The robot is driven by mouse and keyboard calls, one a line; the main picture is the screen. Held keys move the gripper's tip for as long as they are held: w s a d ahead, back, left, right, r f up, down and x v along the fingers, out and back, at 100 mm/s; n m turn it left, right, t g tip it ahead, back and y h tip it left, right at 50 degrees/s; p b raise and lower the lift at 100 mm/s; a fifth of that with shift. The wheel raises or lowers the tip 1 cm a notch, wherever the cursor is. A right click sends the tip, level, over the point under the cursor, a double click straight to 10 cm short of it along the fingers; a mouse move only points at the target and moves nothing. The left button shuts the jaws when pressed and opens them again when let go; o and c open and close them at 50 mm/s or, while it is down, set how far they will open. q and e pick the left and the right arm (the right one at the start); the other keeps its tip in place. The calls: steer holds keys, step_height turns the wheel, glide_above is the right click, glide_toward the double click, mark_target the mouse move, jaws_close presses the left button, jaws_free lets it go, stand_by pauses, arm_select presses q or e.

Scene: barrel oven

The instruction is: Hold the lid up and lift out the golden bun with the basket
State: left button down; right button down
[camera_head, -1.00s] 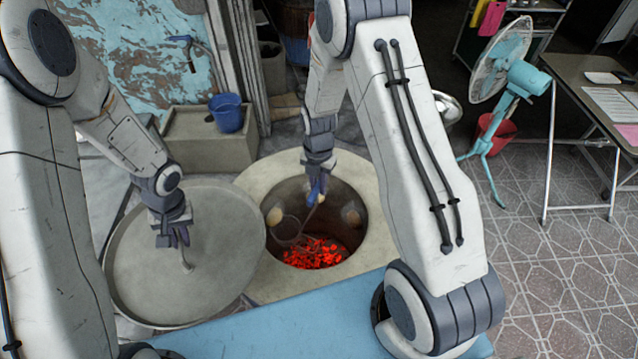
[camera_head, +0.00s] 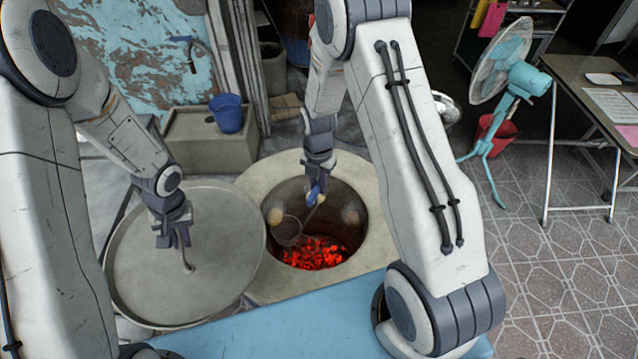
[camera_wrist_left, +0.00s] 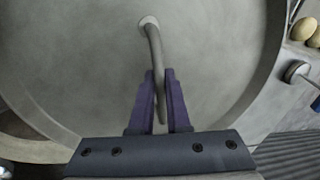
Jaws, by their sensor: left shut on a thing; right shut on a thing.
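The round grey lid (camera_head: 222,240) is off the oven mouth, to its left, held tilted by my left gripper (camera_head: 182,240). That gripper is shut on the bent metal lid handle (camera_head: 188,262); the handle also shows between the fingers in the left wrist view (camera_wrist_left: 155,55). My right gripper (camera_head: 317,180) is over the oven mouth, shut on the blue grip of the basket (camera_head: 287,232). The basket hangs inside the oven, near the left wall, above the coals. A tan bun (camera_head: 275,216) shows at the left wall beside the basket. I cannot tell whether the basket touches it.
Glowing red coals (camera_head: 315,253) lie at the bottom of the barrel oven, whose pale rim (camera_head: 368,186) surrounds the opening. A blue surface (camera_head: 270,335) lies in front. A blue bucket (camera_head: 227,113) stands behind on a ledge. A fan (camera_head: 510,85) and table stand at right.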

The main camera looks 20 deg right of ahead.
steer(key=shift+w+a, duration=0.3)
stand_by(0.6)
